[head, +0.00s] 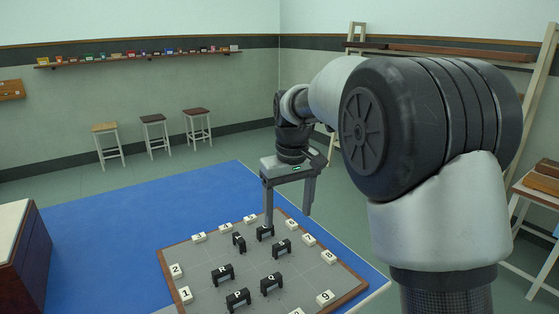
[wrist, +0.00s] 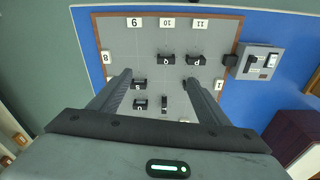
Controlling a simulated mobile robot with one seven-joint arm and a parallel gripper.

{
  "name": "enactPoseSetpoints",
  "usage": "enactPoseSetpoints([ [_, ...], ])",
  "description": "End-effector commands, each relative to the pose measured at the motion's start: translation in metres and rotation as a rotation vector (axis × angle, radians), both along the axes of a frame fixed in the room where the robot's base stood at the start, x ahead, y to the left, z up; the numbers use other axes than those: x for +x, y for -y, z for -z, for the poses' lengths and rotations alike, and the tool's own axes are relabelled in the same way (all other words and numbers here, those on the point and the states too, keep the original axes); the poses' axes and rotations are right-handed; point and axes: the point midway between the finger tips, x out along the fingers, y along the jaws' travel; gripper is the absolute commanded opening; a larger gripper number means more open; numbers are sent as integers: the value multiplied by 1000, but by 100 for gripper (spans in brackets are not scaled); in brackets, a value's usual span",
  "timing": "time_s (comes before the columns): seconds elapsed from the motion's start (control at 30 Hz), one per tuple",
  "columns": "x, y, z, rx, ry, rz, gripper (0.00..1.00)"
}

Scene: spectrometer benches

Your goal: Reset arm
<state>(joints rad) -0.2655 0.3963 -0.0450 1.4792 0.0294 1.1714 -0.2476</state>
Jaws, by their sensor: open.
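My gripper (head: 288,215) hangs from my arm over the far part of a grey board (head: 205,255), fingers pointing down. Its two fingers are apart and hold nothing; the gap also shows in the wrist view (wrist: 158,78). In the head view the left fingertip overlaps a black bridge-shaped block (head: 265,232); whether it touches cannot be told. Several more black lettered blocks stand on the board, such as one at the middle left (head: 222,274) and one at the right (head: 282,248). In the wrist view, blocks (wrist: 140,104) show between the fingers.
White number tiles (head: 185,295) line the board's wooden rim. A grey device (wrist: 262,62) sits beside the board in the wrist view. The board lies on a blue surface (head: 120,235). A dark red cabinet (head: 30,255) stands at left; stools (head: 155,135) stand by the wall.

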Motion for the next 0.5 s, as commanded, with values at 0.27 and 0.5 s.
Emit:
enactPoseSetpoints([
  [0.27, -112, 70, -103, 55, 162, 196, 70],
  [0.5, -213, 109, -124, 86, 295, 348, 70],
])
